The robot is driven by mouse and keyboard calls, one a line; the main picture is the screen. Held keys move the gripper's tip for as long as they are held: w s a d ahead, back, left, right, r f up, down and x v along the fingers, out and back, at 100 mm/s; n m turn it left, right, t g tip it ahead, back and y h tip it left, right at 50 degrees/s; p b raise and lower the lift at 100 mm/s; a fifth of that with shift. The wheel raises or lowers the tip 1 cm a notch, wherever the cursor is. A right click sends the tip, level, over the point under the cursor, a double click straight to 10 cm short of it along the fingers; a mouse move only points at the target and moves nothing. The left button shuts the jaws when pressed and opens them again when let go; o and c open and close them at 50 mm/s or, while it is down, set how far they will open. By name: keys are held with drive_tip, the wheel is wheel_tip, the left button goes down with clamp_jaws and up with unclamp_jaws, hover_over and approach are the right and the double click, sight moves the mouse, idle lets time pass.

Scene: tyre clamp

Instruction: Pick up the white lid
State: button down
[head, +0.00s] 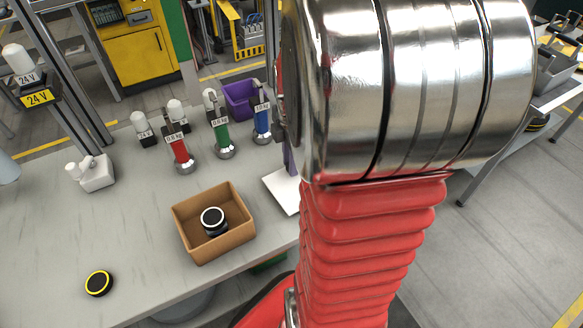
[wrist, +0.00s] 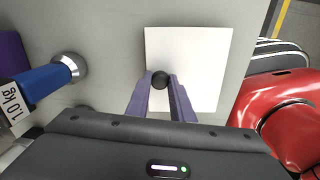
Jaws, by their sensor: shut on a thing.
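The white lid (wrist: 208,62) is a flat white square with a round black knob (wrist: 160,79), under my gripper in the wrist view. My gripper (wrist: 160,86) has its purple fingers shut on the knob, one on each side. In the head view part of the lid (head: 281,191) shows to the right of the brown box, and my arm hides the rest. A purple finger of my gripper (head: 289,160) shows just above it. I cannot tell whether the lid rests on the table or is slightly raised.
An open brown box (head: 184,232) holds a black-and-white round object (head: 213,219). A yellow-rimmed black disc (head: 99,283) lies at the front left. Red (head: 180,152), green (head: 221,135) and blue (head: 262,118) weights stand behind, near a purple bin (head: 238,100).

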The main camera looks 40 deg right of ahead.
wheel_tip(320, 180, up, 9)
idle(0.4)
idle(0.4)
wheel_tip(320, 180, up, 5)
drive_tip(key=m, duration=0.4)
hover_over(291, 184)
drive_tip(key=shift+w, duration=0.1)
